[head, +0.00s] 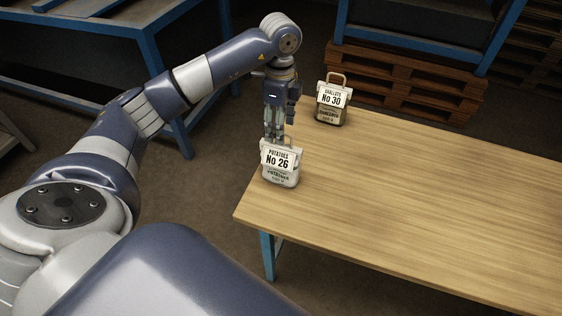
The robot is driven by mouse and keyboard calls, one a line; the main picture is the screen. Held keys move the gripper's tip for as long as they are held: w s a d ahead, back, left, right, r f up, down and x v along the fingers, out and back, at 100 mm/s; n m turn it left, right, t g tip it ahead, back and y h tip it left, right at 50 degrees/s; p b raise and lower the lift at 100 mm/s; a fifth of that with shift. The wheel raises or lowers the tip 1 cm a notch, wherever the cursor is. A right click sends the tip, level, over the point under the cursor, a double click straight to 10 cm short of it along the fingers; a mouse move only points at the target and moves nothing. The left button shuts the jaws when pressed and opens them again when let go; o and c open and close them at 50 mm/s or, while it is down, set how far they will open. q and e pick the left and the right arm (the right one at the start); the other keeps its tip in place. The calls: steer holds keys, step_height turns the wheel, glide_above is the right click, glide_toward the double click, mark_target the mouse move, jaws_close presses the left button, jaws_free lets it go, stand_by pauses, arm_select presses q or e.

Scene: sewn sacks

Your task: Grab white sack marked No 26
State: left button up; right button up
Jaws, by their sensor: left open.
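The white sack marked No 26 (281,174), labelled Potatoes, stands upright on the wooden table near its left corner. My left gripper (275,138) points down right at the top of this sack. It is open, and its fingertips are partly hidden behind the sack's label and top. I cannot tell whether the fingers touch the sack or its handle. My right gripper is not in view.
Another sack, marked No 30 and Shallots (331,105), stands farther back on the table (430,205). The table's right part is clear. Wooden pallets (405,85) and blue-framed benches (150,45) stand behind on the floor.

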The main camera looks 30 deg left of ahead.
mark_target(281, 147)
arm_select(q)
step_height(281, 147, down, 3)
steer(key=shift+r, duration=0.1)
steer(key=shift+f+p, duration=0.35)
steer(key=shift+p, duration=0.2)
step_height(281, 147, down, 4)
steer(key=shift+d+r+p, duration=0.1)
steer(key=shift+r+p, duration=0.1)
steer(key=shift+p, duration=0.6)
steer(key=shift+w+f, duration=0.1)
steer(key=shift+f, duration=0.45)
jaws_close()
steer(key=shift+s, duration=0.2)
steer(key=shift+r, duration=0.1)
